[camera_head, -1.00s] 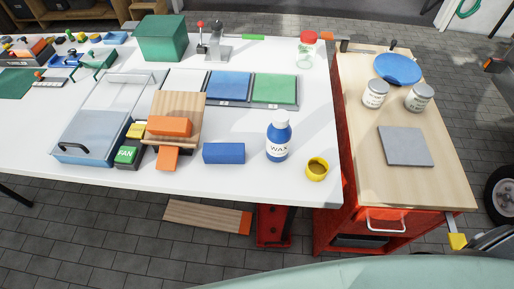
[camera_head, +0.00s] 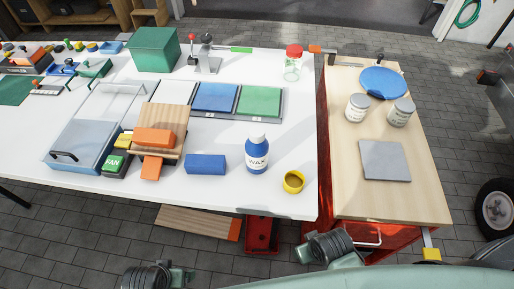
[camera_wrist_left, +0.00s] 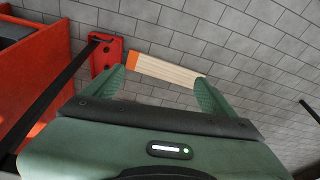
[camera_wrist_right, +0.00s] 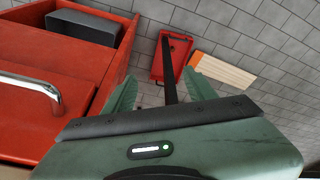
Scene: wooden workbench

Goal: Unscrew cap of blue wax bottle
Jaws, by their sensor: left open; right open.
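The blue wax bottle (camera_head: 257,157) stands upright on the white bench, near its front right part. Its label reads WAX, and its top (camera_head: 258,138) looks pale. My left gripper (camera_wrist_left: 160,82) is open and empty in the left wrist view, above the floor in front of the bench. My right gripper (camera_wrist_right: 160,82) is open and empty in the right wrist view, near the red cabinet. Both are apart from the bottle. In the head view only parts of my arms show at the bottom edge, so the fingers are hidden there.
A yellow cup (camera_head: 293,182) is right of the bottle, and a blue block (camera_head: 206,164) is left of it. A wooden stand with orange blocks (camera_head: 153,138) is further left. A red cabinet (camera_head: 370,240) with a wooden top adjoins the bench.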

